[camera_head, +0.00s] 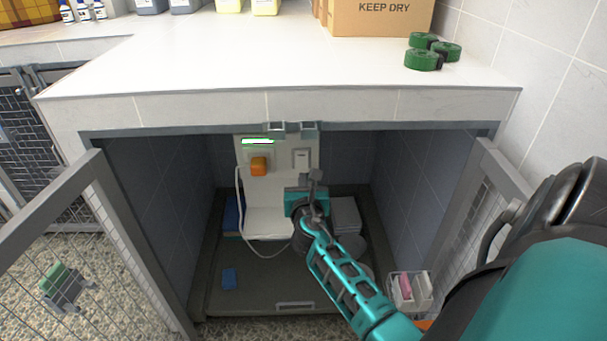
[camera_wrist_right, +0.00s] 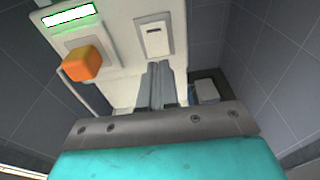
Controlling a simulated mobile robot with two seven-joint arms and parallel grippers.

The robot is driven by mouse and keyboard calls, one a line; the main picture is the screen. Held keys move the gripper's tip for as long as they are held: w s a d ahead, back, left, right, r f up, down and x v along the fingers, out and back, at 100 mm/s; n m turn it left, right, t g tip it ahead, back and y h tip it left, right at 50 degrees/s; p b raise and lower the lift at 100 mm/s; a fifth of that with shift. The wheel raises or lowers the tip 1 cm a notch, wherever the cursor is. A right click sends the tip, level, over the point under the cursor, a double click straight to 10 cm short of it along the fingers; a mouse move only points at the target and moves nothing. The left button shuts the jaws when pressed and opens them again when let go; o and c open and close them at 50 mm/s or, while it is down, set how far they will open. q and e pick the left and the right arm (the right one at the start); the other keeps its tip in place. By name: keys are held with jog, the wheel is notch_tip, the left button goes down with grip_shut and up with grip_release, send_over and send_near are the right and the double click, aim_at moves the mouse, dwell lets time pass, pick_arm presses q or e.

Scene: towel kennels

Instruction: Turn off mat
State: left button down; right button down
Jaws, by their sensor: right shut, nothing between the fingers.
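A white panel (camera_head: 277,205) stands at the back of the open kennel under the counter. It bears a lit green-white strip (camera_head: 257,141), an orange plug (camera_head: 259,166) with a white cord, and a white switch plate (camera_head: 301,158). My right gripper (camera_head: 315,174) is inside the kennel, shut and empty, just below the switch plate. In the right wrist view the fingers point at the panel below the switch plate (camera_wrist_right: 154,38), right of the orange plug (camera_wrist_right: 82,63). I cannot tell whether they touch it. The dark mat (camera_head: 262,275) covers the kennel floor. My left gripper is not in view.
Kennel doors stand open at left (camera_head: 50,205) and right (camera_head: 510,190). A white basket (camera_head: 411,292) hangs near the right door. Green rolls (camera_head: 423,59) and a cardboard box (camera_head: 378,16) sit on the counter.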

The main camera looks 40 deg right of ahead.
aim_at(304, 164)
jog(key=shift+b+x, duration=0.65)
jog(key=shift+x, duration=2.05)
jog(key=b, duration=0.4)
jog(key=shift+w+d+f+t+h+b, duration=0.2)
jog(key=shift+d+f+t+h+b, duration=0.1)
jog(key=shift+f+t+h+b, duration=0.1)
jog(key=shift+r, duration=0.3)
jog(key=shift+d+r, duration=0.1)
